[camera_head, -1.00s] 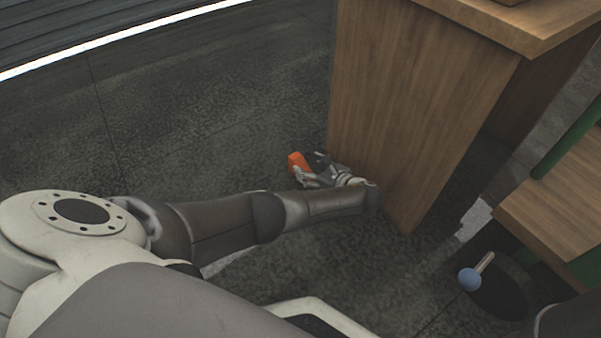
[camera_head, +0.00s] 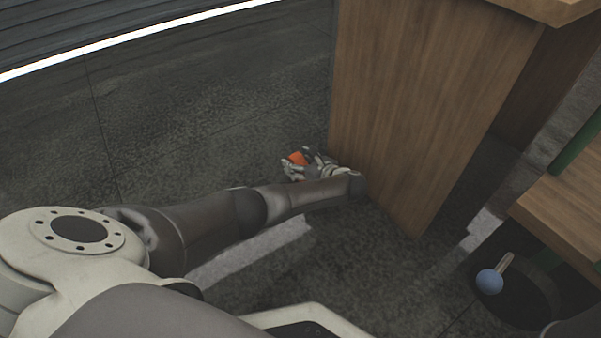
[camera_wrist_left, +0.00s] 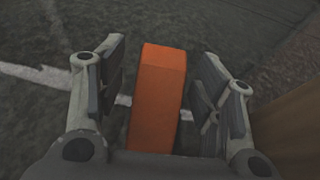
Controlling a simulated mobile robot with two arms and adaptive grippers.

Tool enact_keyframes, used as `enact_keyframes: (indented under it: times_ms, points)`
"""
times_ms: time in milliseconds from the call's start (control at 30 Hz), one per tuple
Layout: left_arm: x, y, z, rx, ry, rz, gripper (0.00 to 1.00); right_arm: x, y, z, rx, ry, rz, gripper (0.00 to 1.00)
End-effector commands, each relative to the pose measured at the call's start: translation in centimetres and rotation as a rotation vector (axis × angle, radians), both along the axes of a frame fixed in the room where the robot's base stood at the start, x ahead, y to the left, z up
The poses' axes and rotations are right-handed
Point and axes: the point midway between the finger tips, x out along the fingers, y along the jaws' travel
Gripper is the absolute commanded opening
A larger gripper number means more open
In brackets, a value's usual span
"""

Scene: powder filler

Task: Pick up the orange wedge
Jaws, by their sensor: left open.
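The orange wedge (camera_head: 298,158) is on the dark floor beside the wooden cabinet's left side. In the left wrist view the wedge (camera_wrist_left: 158,95) stands out as a long orange block between the two fingers. My left gripper (camera_head: 297,164) is open around it, and in the wrist view the fingers (camera_wrist_left: 160,90) stand on either side with gaps. The wedge's lower end is hidden behind the gripper's palm. My right gripper does not show.
The wooden cabinet (camera_head: 420,110) stands close to the right of my left gripper. A blue ball with a stick (camera_head: 489,281) is at the lower right, near a wooden shelf (camera_head: 570,205). Open floor (camera_head: 200,130) lies to the left.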

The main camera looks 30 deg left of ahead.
Motion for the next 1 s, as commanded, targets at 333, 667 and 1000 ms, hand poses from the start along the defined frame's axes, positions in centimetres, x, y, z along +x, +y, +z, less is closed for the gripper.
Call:
enact_keyframes:
  times_ms: [333,667,1000]
  points:
    - [0.00,-0.04,0.05,-0.001,0.000,0.000,0.40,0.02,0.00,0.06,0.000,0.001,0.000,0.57]
    - [0.00,-0.05,0.06,0.000,-0.001,0.000,0.08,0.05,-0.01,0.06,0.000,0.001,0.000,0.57]
    - [0.01,-0.05,0.71,0.000,-0.001,0.000,0.08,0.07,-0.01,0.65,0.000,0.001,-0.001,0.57]
